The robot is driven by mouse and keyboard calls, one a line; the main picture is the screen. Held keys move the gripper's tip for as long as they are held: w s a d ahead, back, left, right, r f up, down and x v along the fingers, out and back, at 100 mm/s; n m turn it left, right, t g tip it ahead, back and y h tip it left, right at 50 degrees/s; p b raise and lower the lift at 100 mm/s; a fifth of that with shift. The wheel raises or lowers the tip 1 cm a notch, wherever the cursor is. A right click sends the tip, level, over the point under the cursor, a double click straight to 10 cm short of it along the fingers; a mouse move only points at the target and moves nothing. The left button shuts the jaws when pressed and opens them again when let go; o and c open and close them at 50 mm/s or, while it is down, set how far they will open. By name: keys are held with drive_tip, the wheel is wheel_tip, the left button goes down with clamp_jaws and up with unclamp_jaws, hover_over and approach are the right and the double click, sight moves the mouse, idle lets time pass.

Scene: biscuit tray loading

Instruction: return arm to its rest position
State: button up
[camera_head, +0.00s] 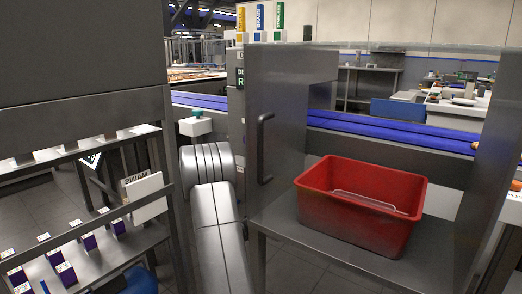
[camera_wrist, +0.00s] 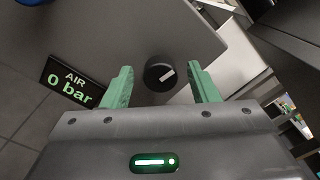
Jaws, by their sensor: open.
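In the wrist view, my gripper (camera_wrist: 160,68) has two green fingers spread apart with nothing held between them. A black round knob (camera_wrist: 156,78) with a white pointer mark, on a grey panel (camera_wrist: 110,30), appears between the fingers, with a gap on each side. I cannot tell how far the fingertips stand from the panel. A black sign reading "AIR 0 bar" (camera_wrist: 68,82) is to the left of the left finger. In the head view, my arm (camera_head: 212,195) reaches up in the middle, and its gripper does not show.
A steel rack (camera_head: 90,270) with purple boxes stands close at left. A blue conveyor (camera_head: 390,133) runs behind.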

drive_tip(key=shift+m+p, duration=2.7)
drive_tip(key=shift+m, duration=1)
drive_tip(key=shift+s+r, duration=0.1)
drive_tip(key=shift+s, duration=0.05)
